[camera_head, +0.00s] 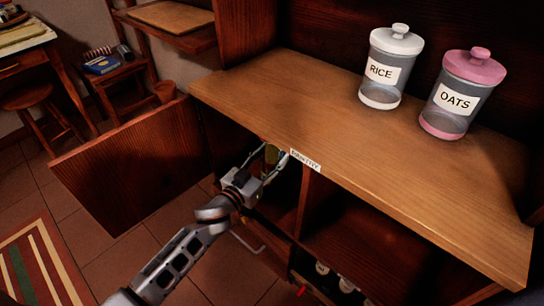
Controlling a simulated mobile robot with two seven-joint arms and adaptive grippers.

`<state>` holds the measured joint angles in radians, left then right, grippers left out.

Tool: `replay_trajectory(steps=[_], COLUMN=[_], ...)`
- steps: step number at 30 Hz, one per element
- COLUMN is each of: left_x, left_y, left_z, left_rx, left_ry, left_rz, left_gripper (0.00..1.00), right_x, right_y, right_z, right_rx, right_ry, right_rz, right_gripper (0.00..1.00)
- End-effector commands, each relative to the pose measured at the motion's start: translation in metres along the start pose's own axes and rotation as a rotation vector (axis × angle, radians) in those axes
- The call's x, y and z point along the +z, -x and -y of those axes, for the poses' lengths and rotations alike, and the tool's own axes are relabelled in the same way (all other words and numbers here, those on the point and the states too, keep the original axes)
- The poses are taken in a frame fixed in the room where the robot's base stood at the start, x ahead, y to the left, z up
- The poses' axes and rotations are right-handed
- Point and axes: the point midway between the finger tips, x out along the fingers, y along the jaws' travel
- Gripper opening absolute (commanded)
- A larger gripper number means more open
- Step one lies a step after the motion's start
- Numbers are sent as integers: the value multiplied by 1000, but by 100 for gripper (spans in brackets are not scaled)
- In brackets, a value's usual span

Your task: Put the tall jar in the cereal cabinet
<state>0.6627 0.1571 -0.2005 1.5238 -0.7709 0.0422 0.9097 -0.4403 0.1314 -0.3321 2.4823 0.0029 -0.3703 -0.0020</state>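My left gripper (268,158) reaches into the open left compartment of the cabinet (250,95), just under the counter's front edge. Its two fingers are spread apart around or in front of a small yellow-green thing (262,156), with a bit of red near its top. The counter edge and the fingers hide most of that thing, so I cannot tell whether it is the tall jar or whether the fingers touch it. A white label (305,160) sits on the counter edge beside the gripper; its text is hard to read. My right gripper is not in view.
The cabinet door (130,165) stands open to the left. A rice jar (390,68) and a pink-lidded oats jar (462,95) stand on the counter's right. An open compartment (365,235) is right of the divider. Small bottles (346,285) stand low down.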

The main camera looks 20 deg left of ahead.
Motion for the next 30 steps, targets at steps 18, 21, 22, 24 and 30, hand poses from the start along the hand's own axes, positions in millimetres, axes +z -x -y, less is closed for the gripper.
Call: replay_trajectory(steps=[18, 21, 22, 24, 30], left_x=[-4, -2, -2, -3, -4], left_y=[0, 10, 14, 25, 63], left_z=[0, 0, 0, 0, 0], left_rx=[0, 0, -1, -1, -1], left_ry=[-2, 0, 1, 0, 0], left_rz=[-3, -1, -1, -2, -3], left_gripper=[63, 63, 63, 63, 63], right_x=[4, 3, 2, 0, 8], right_y=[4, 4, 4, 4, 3], right_z=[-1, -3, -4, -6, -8], right_rx=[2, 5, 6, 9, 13], right_ry=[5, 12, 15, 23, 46], right_rz=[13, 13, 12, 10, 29], right_gripper=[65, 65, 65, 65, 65])
